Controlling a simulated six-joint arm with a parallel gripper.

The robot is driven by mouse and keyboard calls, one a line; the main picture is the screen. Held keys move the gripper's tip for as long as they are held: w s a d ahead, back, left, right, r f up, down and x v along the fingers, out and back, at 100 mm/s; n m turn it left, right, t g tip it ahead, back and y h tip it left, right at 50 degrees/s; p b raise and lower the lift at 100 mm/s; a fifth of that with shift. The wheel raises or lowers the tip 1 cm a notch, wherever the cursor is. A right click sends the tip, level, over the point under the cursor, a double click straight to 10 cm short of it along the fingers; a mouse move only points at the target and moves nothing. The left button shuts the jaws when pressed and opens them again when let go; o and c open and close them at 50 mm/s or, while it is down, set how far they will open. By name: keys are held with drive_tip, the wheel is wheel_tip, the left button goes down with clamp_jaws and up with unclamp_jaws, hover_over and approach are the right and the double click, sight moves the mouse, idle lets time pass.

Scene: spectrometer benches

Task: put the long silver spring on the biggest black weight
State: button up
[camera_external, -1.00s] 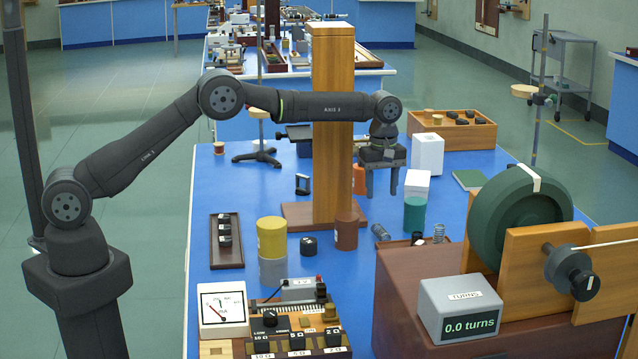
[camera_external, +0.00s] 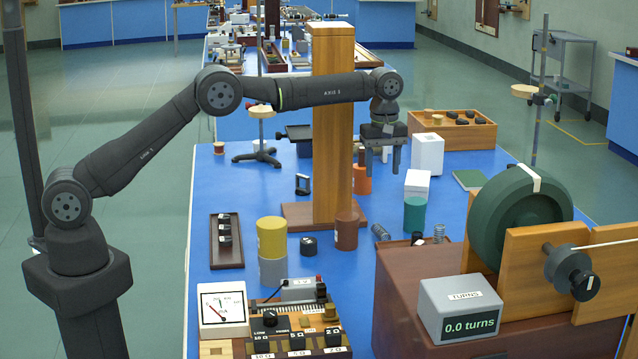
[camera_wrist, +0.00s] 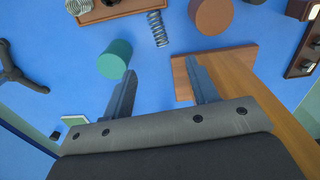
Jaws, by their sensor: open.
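A silver spring (camera_external: 381,232) lies on its side on the blue bench, between a brown cylinder and a small tray; it shows lengthwise in the wrist view (camera_wrist: 158,28). A black weight (camera_external: 309,245) stands alone left of the brown cylinder.
A wooden post (camera_external: 332,130) on a wide base (camera_external: 296,214) stands left of my gripper. A teal cylinder (camera_external: 414,215) and the brown cylinder (camera_external: 346,233) flank the lying spring. A green drum (camera_external: 518,218) stands at right.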

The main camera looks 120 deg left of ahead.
drive_tip(key=d+m, duration=0.1)
drive_tip(key=m, duration=3.4)
hover_over(377, 224)
wheel_tip(377, 224, down, 11)
drive_tip(key=shift+s+f, duration=0.1)
drive_tip(key=shift+s, duration=0.05)
drive_tip(key=shift+w+f, duration=0.2)
drive_tip(key=shift+f, duration=2.85)
drive_tip(key=c, duration=1.1)
drive_tip(key=shift+c, duration=0.2)
